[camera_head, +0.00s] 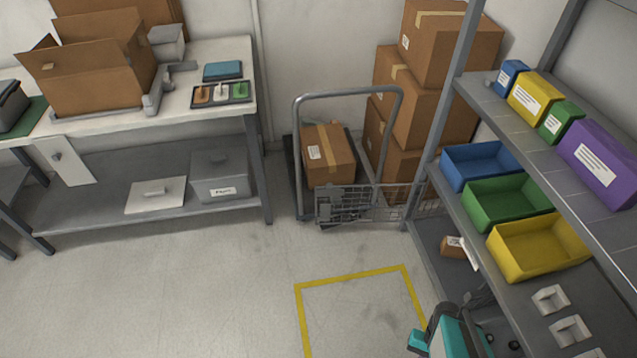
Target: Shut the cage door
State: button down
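The cage door is a low grey wire-mesh panel (375,204) near the middle of the view. It reaches left from the front post of the right-hand shelf unit to the foot of the cart, so it looks swung open. A darker cluster of bars or hardware is at its left end; I cannot make out its details. A teal and dark part of my arm shows at the bottom right, in front of the shelf. I cannot make out my gripper's fingers there, and nothing of mine touches the door.
A cart (298,152) with a cardboard box (328,154) stands behind the door, beside stacked boxes (415,100). The shelf unit (500,130) holds coloured bins; a small brown box (452,247) lies low inside. Floor around the yellow outline (350,276) is clear. A workbench (190,115) stands left.

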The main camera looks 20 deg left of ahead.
aim_at(324, 210)
jog(key=z, duration=1.5)
jog(key=k, duration=0.1)
jog(key=u, duration=2.85)
jog(key=i, duration=1.15)
jog(key=u, duration=0.55)
jog(key=k, duration=0.2)
jog(key=u, duration=0.55)
